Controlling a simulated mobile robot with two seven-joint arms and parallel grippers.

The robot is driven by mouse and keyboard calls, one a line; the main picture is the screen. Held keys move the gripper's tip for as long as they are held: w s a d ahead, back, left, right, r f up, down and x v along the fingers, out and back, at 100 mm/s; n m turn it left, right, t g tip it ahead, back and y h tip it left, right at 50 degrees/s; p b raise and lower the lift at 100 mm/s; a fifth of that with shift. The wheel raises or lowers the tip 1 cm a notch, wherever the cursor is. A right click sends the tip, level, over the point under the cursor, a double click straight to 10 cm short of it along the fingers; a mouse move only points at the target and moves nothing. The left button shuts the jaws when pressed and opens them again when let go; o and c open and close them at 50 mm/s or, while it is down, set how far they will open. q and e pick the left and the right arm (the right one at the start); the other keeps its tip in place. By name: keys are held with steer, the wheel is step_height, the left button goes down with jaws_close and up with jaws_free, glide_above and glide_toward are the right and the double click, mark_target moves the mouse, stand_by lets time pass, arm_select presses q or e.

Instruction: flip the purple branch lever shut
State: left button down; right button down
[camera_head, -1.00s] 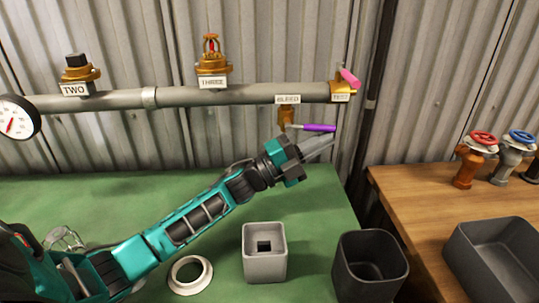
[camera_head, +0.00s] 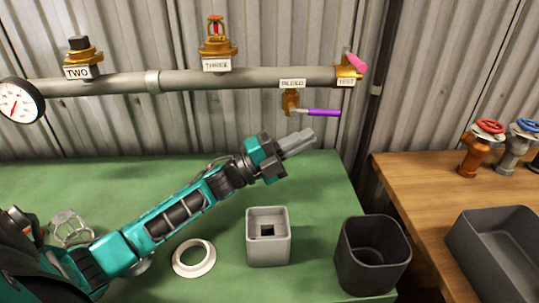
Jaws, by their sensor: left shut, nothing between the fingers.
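The purple lever (camera_head: 322,113) sits on the small brass bleed branch valve (camera_head: 290,102), under the pipe and below the BLEED label (camera_head: 292,84). The lever points to the right, roughly level and along the pipe. My left gripper (camera_head: 308,139) comes in from the left over the green table. Its fingers are shut and empty, a little below the lever, with a visible gap between them in the picture. My right gripper is out of view.
A grey pipe (camera_head: 205,81) runs along the corrugated wall, with a pink lever (camera_head: 355,63) at its right end. A grey square block (camera_head: 268,238), a white ring (camera_head: 194,258) and a dark bin (camera_head: 372,255) stand below. A wooden table (camera_head: 415,180) is at right.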

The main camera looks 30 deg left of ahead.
arm_select(q)
steer(key=v, duration=0.7)
steer(key=shift+s+a, duration=0.1)
